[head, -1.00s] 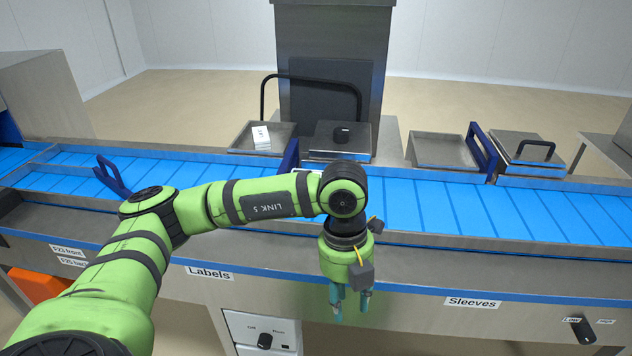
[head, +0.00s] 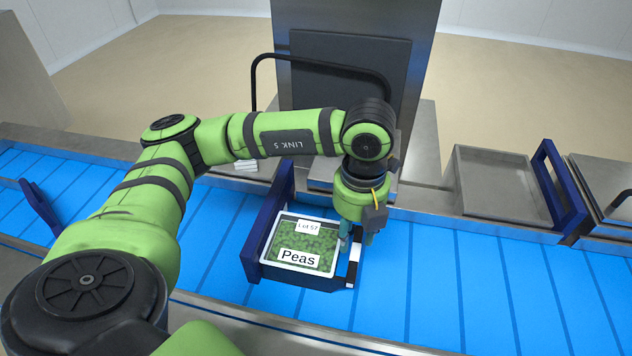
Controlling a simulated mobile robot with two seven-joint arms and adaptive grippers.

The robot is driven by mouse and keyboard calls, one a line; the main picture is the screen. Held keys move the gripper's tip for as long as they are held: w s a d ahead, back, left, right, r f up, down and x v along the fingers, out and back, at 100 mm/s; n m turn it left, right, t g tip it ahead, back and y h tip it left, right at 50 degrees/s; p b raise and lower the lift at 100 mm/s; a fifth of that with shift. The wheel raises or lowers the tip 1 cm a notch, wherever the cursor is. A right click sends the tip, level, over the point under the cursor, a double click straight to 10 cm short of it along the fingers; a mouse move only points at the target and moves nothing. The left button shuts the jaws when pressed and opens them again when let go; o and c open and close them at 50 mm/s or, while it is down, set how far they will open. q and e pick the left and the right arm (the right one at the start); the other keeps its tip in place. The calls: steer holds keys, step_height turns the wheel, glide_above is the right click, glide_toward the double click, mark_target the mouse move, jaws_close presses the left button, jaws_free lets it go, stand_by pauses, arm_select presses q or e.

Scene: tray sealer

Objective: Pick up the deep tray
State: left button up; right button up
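A tray of peas (head: 301,243) with a white rim and dark sides sits on the blue conveyor belt in the head view. Its labels read "Peas" and "Lot 57". A dark blue gate (head: 272,222) stands along its left side. My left gripper (head: 356,244) points down at the tray's right rim, with its teal fingers seen a little apart. I cannot tell whether the fingers touch the rim. My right gripper is not in view.
A black and white strip (head: 353,268) stands just right of the tray. Behind the belt are a dark upright machine with a black bar handle (head: 318,60) and an empty metal pan (head: 500,182). Another blue gate (head: 558,188) stands at the right. The belt right of the tray is clear.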

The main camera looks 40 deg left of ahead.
mark_target(353, 251)
arm_select(q)
steer(key=shift+f, duration=0.2)
steer(key=shift+s+d+f+p, duration=0.1)
steer(key=shift+s+f+p, duration=0.05)
steer(key=shift+f+p, duration=0.45)
steer(key=shift+s+f+p, duration=0.1)
steer(key=shift+f+p, duration=0.4)
steer(key=shift+p, duration=0.05)
steer(key=f, duration=0.1)
steer(key=f+p, duration=0.1)
steer(key=f, duration=0.1)
steer(key=shift+w+f, duration=0.3)
steer(key=shift+f, duration=0.3)
jaws_close()
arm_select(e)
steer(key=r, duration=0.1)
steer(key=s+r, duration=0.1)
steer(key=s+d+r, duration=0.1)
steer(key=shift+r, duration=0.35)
